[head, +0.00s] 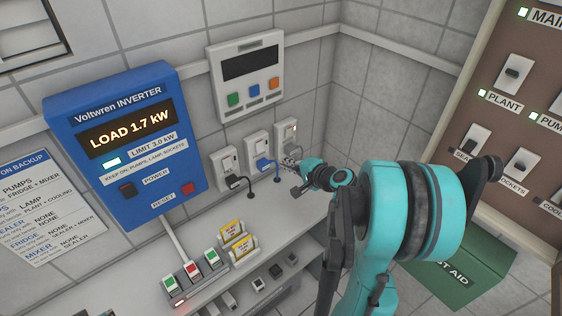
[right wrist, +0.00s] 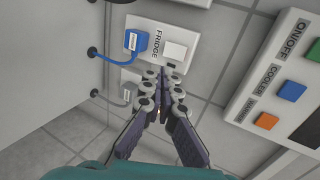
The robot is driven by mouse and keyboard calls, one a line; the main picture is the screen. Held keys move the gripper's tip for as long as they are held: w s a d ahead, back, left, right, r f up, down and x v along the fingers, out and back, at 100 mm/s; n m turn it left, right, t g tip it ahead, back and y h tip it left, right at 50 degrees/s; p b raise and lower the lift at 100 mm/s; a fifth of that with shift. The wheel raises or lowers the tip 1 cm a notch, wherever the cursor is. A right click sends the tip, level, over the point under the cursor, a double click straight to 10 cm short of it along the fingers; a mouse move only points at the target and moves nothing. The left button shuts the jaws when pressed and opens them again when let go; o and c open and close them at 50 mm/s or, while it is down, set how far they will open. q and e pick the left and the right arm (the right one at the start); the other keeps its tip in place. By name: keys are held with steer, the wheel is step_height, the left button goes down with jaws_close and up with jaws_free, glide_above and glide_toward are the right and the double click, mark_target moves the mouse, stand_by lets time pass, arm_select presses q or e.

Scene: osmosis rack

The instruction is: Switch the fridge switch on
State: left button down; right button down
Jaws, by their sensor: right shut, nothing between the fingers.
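The fridge socket plate (right wrist: 165,40), labelled FRIDGE, is on the wall in the right wrist view. A blue plug (right wrist: 137,40) sits in it, with a white rocker switch (right wrist: 175,51) beside the label. I cannot tell which way the rocker is tipped. In the head view the plate with the blue plug (head: 264,163) is the middle of three sockets. My right gripper (right wrist: 168,73) is shut and empty, its tips just beside the plate's edge near the switch; contact is unclear. It also shows in the head view (head: 290,163). My left gripper is not in view.
A neighbouring socket with a grey plug (right wrist: 128,93) is close to my right fingers. A white panel with coloured buttons (head: 246,77) hangs above the sockets. The blue inverter (head: 150,185) is to the left. A shelf with a power strip (head: 194,279) lies below.

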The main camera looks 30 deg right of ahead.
mark_target(260, 148)
steer(key=shift+w+r+b+x, duration=0.1)
steer(key=shift+r+b+x, duration=0.2)
steer(key=shift+x, duration=1.7)
steer(key=shift+w+r+b+x, duration=0.1)
steer(key=shift+b+x, duration=0.3)
steer(key=shift+x, duration=1.55)
steer(key=shift+w+r+b+x, duration=0.15)
steer(key=shift+b+x, duration=0.2)
steer(key=shift+x, duration=1.65)
steer(key=shift+s, duration=0.15)
steer(key=shift+w+f+b, duration=0.35)
steer(key=shift+w+b, duration=0.05)
steer(key=shift+b, duration=0.15)
steer(key=shift+r, duration=0.15)
steer(key=shift+r+p, duration=0.1)
steer(key=shift+p, duration=0.2)
steer(key=shift+r+p, duration=0.45)
steer(key=shift+r, duration=0.3)
steer(key=shift+s, duration=0.1)
